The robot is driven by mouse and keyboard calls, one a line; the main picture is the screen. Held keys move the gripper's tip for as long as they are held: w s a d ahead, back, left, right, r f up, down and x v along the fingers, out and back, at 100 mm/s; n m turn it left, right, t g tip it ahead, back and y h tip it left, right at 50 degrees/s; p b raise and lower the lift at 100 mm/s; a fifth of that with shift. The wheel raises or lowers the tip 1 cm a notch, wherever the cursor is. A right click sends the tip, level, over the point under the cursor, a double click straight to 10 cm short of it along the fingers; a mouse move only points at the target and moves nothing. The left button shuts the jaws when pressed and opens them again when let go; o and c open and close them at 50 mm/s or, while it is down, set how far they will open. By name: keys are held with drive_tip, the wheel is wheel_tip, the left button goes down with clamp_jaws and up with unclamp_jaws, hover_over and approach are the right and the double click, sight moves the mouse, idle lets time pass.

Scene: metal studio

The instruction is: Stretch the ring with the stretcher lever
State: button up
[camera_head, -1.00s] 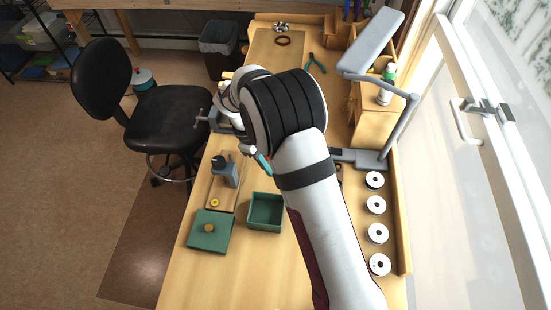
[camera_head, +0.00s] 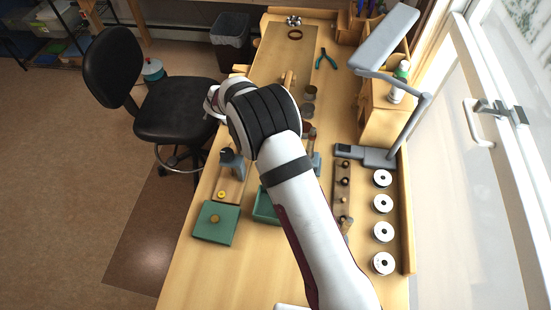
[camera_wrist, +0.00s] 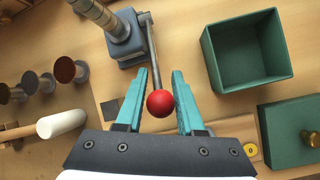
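In the wrist view, the stretcher (camera_wrist: 125,42) has a grey base and a stepped metal post. Its thin grey lever (camera_wrist: 153,55) ends in a red ball (camera_wrist: 160,103). My gripper (camera_wrist: 160,74) has teal fingers, open on either side of the red ball, with the ball between them. I cannot tell whether a finger touches it. In the head view the stretcher (camera_head: 316,160) shows only partly beside my arm, which hides my gripper and the lever. I cannot make out a separate ring on the post, whose top is cut off in the wrist view.
A green open box (camera_wrist: 245,50) and a green lid (camera_wrist: 290,130) with a brass knob stand right in the wrist view. White spools (camera_head: 382,203) and a lamp (camera_head: 388,40) line the window side.

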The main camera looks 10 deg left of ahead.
drive_tip(key=o, duration=0.3)
drive_tip(key=shift+r, duration=0.1)
drive_tip(key=v, duration=1.5)
drive_tip(key=shift+a+r, duration=0.2)
drive_tip(key=shift+r, duration=0.05)
drive_tip(key=shift+c, duration=0.2)
